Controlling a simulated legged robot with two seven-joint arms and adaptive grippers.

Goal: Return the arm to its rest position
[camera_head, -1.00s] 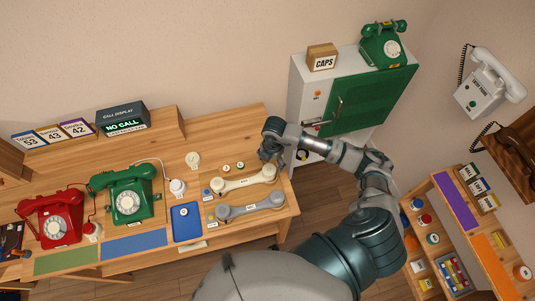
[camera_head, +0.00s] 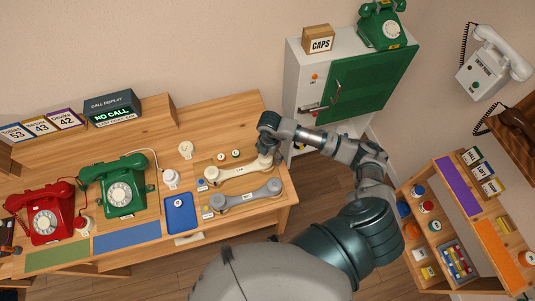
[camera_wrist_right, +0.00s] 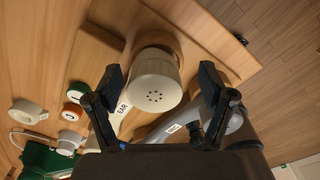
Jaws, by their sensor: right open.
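My right arm reaches from the bottom right toward the desk. Its gripper (camera_head: 272,153) hangs over the right end of the cream handset (camera_head: 238,174) on the desk. In the wrist view the gripper (camera_wrist_right: 160,75) is open, with its two black fingers apart. The cream handset's perforated end (camera_wrist_right: 156,78), labelled EAR, shows between and beyond the fingers. I cannot tell how much height separates them. A grey handset (camera_head: 245,197) lies in front of the cream one. My left gripper is not in view.
A grey cabinet with a green door (camera_head: 370,85) stands close behind my right forearm. A wooden shelf (camera_head: 408,188) is to the right. Red (camera_head: 45,218) and green (camera_head: 122,187) dial phones and a blue tray (camera_head: 182,214) are on the desk. Open floor lies right of the desk.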

